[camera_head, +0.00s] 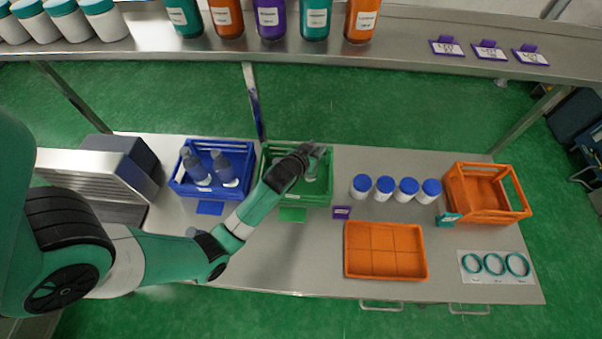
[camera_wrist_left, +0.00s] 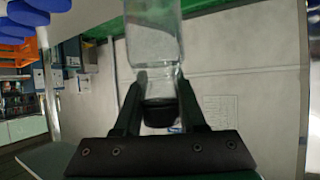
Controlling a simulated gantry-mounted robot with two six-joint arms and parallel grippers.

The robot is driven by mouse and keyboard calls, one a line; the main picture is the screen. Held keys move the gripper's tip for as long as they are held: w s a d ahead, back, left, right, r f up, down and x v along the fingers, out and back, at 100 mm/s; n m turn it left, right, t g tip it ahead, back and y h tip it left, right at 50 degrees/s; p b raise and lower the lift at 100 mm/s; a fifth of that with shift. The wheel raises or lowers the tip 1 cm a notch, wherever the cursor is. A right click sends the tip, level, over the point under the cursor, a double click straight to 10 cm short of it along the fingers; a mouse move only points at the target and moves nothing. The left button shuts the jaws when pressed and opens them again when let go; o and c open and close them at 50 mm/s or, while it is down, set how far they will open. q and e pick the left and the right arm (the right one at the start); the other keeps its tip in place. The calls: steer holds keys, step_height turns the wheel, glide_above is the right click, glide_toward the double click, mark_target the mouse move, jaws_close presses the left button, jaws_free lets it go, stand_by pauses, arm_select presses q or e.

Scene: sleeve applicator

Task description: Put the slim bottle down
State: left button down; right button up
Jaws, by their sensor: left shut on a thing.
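The slim bottle is clear with a dark cap and shows in the left wrist view (camera_wrist_left: 153,45). My left gripper (camera_wrist_left: 157,108) is shut on its neck, with a finger on each side. In the head view my left gripper (camera_head: 316,152) is over the green crate (camera_head: 325,198). The bottle's clear body (camera_head: 311,174) shows faintly below the fingers, within the crate's outline. I cannot tell whether its base touches the crate floor. My right gripper is not in view.
A blue crate (camera_head: 205,192) with grey bottles stands left of the green crate. Several blue-capped white jars (camera_head: 383,187) stand to the right. An orange divided tray (camera_head: 386,251) and an orange crate (camera_head: 483,193) lie further right. A shelf (camera_head: 390,40) with bottles runs above.

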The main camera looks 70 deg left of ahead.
arm_select(q)
step_height(320, 180, down, 9)
steer(key=b, duration=0.2)
steer(key=shift+r, duration=0.2)
steer(key=shift+f, duration=0.1)
steer(key=shift+c, duration=2.4)
jaws_free()
steer(key=p+v, duration=0.2)
steer(key=v, duration=1)
